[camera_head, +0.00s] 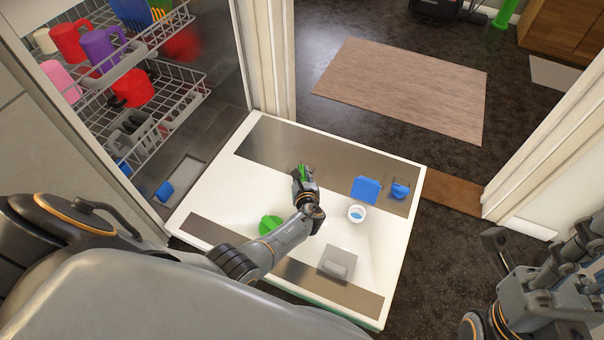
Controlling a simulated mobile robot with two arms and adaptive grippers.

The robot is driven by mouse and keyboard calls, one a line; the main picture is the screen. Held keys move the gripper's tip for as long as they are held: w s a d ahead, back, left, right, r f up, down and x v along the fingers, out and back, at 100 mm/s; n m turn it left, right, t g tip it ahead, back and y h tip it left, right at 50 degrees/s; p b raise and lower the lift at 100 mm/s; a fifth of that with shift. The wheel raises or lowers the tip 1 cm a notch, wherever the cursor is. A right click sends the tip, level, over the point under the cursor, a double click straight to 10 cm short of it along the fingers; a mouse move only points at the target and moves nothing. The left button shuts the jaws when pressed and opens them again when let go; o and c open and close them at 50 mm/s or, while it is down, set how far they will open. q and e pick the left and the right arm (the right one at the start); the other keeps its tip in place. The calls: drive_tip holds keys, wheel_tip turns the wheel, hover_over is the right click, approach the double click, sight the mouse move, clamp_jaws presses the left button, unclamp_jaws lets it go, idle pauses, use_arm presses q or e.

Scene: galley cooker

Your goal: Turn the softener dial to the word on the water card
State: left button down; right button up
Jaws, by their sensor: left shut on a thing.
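The open dishwasher door (225,195) lies flat like a shelf in front of the tub. My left gripper (303,176) is over the middle of the door and is shut on a small green thing (304,170), mostly hidden by the fingers. I cannot tell what the green thing is. My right gripper (540,238) is at the lower right, away from the door, with its fingers spread and nothing between them. I cannot make out a softener dial or any readable word on a water card.
On the door are a blue block (366,190), a blue cap-like piece (399,191), a white cup with blue inside (357,213), a green round piece (269,224) and a grey dispenser (338,263). Racks with mugs (102,48) stand at the upper left. A mat (400,85) lies beyond.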

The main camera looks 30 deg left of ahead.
use_arm(q)
drive_tip(key=c, duration=1.2)
unclamp_jaws()
drive_tip(key=v, duration=1.2)
drive_tip(key=shift+f, duration=0.1)
